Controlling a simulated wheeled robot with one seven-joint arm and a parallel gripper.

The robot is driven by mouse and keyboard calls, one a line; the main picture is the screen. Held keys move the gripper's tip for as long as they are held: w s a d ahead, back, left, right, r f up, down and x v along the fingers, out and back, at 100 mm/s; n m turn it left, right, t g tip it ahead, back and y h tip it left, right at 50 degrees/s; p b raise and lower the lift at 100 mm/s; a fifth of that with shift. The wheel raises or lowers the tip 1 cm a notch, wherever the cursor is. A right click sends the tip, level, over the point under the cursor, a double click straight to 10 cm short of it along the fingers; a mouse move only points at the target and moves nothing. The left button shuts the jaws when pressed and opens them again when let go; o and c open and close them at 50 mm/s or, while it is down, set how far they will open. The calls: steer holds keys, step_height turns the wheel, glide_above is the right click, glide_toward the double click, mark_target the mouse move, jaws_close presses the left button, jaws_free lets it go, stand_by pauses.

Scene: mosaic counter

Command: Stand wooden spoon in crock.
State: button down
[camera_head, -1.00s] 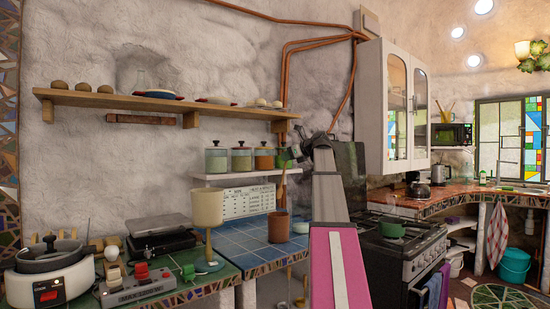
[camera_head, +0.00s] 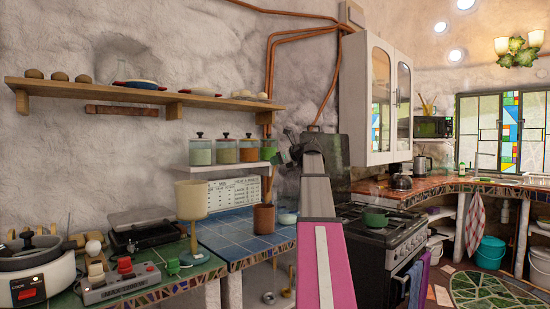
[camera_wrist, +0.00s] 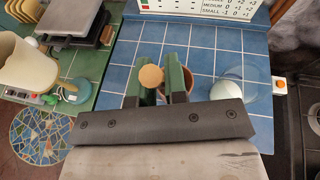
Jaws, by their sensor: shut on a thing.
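The crock (camera_head: 264,219) is a reddish-brown cylinder standing on the blue tiled counter. In the wrist view the crock (camera_wrist: 191,81) is mostly hidden behind my gripper's right finger. My gripper (camera_wrist: 163,80) has green fingers and is shut on the wooden spoon (camera_wrist: 151,75), whose round tan end shows between and over the fingers. In the head view my gripper (camera_head: 284,157) is above the crock, and the spoon is a thin upright strip (camera_head: 271,184) between them. I cannot tell how deep the spoon's lower end sits in the crock.
A glass bowl (camera_wrist: 240,95) with a white object stands right of the crock. A beige goblet-shaped lamp (camera_head: 191,202) stands to its left. A shelf with jars (camera_head: 226,152) is above the counter. The stove (camera_head: 385,235) with a green pot is to the right.

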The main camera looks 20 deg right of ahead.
mark_target(272, 182)
steer(key=shift+w+a+f, duration=0.15)
steer(key=shift+w+f, duration=0.35)
steer(key=shift+f, duration=1.1)
steer(key=shift+w+a+f, duration=0.2)
steer(key=shift+w+f, duration=0.25)
steer(key=shift+f, duration=1.15)
steer(key=shift+w+a+f, duration=0.15)
steer(key=shift+w+f, duration=0.35)
steer(key=shift+f, duration=1.1)
steer(key=shift+c, duration=1.4)
jaws_free()
steer(key=shift+r, duration=5)
